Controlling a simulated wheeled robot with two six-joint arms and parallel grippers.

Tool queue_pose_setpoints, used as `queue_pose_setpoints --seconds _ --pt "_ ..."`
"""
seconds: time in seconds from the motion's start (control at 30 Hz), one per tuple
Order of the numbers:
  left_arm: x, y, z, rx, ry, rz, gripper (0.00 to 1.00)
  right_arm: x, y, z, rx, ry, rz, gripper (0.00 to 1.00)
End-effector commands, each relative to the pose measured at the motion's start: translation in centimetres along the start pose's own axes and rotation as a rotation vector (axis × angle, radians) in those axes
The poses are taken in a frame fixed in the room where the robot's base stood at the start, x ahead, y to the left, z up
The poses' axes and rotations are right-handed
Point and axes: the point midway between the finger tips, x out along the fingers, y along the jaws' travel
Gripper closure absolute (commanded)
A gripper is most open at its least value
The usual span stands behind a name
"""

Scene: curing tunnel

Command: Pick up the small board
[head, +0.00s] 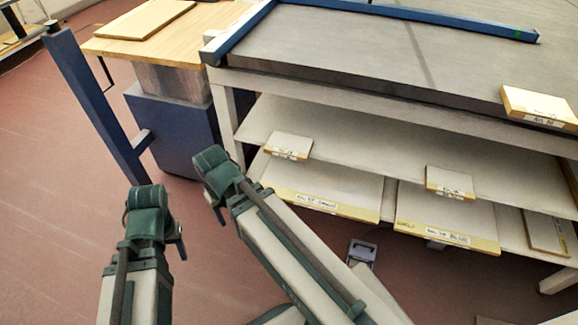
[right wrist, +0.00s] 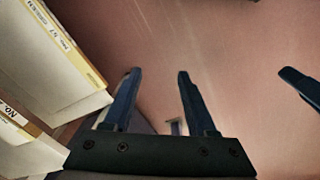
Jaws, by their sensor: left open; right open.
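Several small pale boards with yellow, labelled front edges are in the head view. One small board (head: 289,143) lies at the left of the upper shelf, another small board (head: 450,180) lies further right on it, and a thicker one (head: 540,104) is on the grey tabletop. I cannot tell which one is meant. My left gripper (head: 181,240) shows only as a dark bit beside its arm, apart from the boards. My right gripper (right wrist: 157,75) is open and empty in the right wrist view, its fingers over the floor, right of two labelled boards.
Wider boards (head: 322,187) (head: 447,213) lie on the lower shelf (head: 389,200), with a narrow one (head: 546,232) at right. A blue post (head: 95,105) and a wood-topped bench (head: 125,50) stand left. A small grey device (head: 362,252) is below the shelves.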

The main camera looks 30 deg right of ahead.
Motion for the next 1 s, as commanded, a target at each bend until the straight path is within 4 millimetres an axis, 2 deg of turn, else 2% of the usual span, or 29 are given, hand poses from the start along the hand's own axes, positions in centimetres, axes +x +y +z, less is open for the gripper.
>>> queue_pose_setpoints --seconds 0.03,0.2,0.4,0.6,0.67,0.77,0.87,1.0 --pt "4.0 0.4 -0.2 0.000 0.000 0.000 0.48 4.0 0.4 -0.1 0.013 0.003 -0.001 0.43" --pt "10.0 1.0 -0.6 0.000 0.001 -0.001 0.48 10.2 1.8 -0.5 0.049 0.014 0.006 0.43" --pt "15.6 1.5 -0.9 0.000 0.002 -0.001 0.48 15.8 3.8 -1.0 0.073 0.016 0.057 0.43" --pt "20.0 1.9 -1.1 0.000 0.003 -0.002 0.48 19.9 6.6 -1.5 0.071 -0.003 0.190 0.43" --pt "21.3 2.0 -1.2 0.000 0.003 -0.002 0.48 20.8 7.9 -1.9 0.060 -0.015 0.273 0.43" --pt "21.8 2.1 -1.2 0.000 0.004 -0.002 0.48 20.1 10.1 -2.5 0.039 -0.038 0.430 0.43" --pt "22.0 2.1 -1.3 0.000 0.004 -0.002 0.48 18.4 11.8 -3.2 0.017 -0.058 0.591 0.43" --pt "22.0 2.1 -1.3 0.000 0.004 -0.002 0.48 14.6 13.6 -4.8 -0.009 -0.074 0.846 0.43"
